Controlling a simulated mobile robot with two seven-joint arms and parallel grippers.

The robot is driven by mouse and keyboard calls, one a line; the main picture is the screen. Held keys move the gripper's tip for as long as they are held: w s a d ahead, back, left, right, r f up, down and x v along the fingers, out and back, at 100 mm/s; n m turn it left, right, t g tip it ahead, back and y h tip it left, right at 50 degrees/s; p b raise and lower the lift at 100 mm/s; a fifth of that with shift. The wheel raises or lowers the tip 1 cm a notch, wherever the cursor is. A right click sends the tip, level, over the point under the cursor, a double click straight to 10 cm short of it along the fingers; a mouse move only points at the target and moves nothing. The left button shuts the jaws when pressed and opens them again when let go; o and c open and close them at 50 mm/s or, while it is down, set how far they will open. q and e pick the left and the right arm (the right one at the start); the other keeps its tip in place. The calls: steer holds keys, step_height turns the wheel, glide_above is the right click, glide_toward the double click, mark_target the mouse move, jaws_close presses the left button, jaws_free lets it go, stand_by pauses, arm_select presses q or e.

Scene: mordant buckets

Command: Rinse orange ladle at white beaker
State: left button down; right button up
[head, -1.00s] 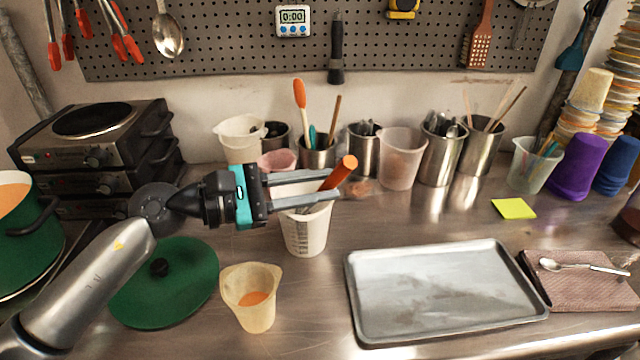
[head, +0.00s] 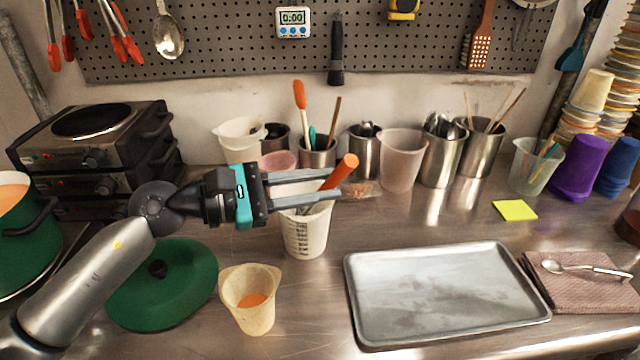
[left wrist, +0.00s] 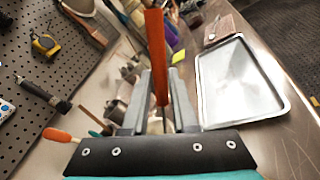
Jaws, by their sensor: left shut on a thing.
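The orange ladle (head: 341,171) stands tilted with its orange handle up and to the right, its lower part inside the white beaker (head: 304,236). The beaker is upright on the steel counter and has dark markings on its side. My left gripper (head: 335,183) comes in from the left above the beaker, shut on the ladle. In the left wrist view the orange handle (left wrist: 155,50) rises between the two fingers. The ladle's bowl is hidden in the beaker. My right gripper is not in view.
A yellowish beaker (head: 250,315) with orange liquid stands in front. A green lid (head: 190,285) lies left, a metal tray (head: 440,290) right. Metal utensil cups (head: 441,160) and a pinkish container (head: 400,165) line the back. Counter between beaker and tray is clear.

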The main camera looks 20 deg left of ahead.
arm_select(q)
steer(key=shift+s+a, duration=0.15)
steer(key=shift+s, duration=0.35)
steer(key=shift+w+d, duration=0.3)
steer(key=shift+w, duration=0.55)
steer(key=shift+s+a+b, duration=0.3)
steer(key=shift+s+b, duration=0.3)
steer(key=shift+s, duration=0.25)
steer(key=shift+w, duration=0.15)
